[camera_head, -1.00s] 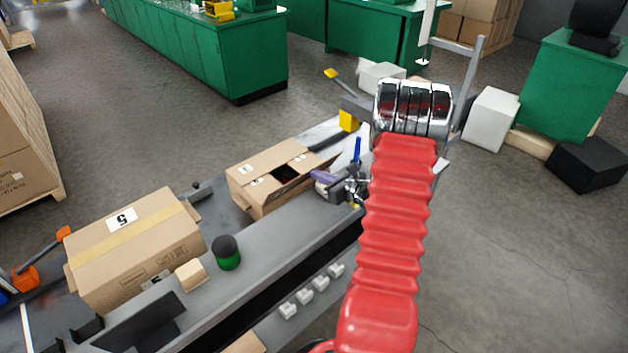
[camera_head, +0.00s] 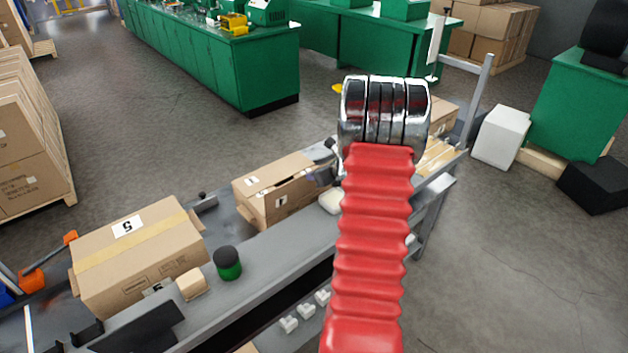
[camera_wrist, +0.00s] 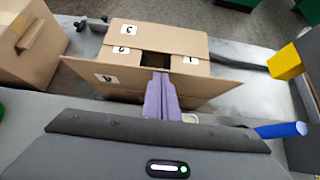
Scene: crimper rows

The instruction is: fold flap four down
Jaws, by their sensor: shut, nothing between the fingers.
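The near flap, flap four (camera_wrist: 120,86), is raised and spreads wide past both box sides. My gripper (camera_wrist: 158,75) has purple fingers, shut and empty, overlapping the middle of flap four near its top edge; contact is unclear. In the head view my arm mostly hides the gripper.
A taped box marked 5 (camera_head: 140,250) stands left on the conveyor. A green-black cylinder (camera_head: 228,262) and a small tan block (camera_head: 191,284) are near its front edge. In the wrist view, a yellow block (camera_wrist: 286,62) and blue handle (camera_wrist: 280,130) are at right.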

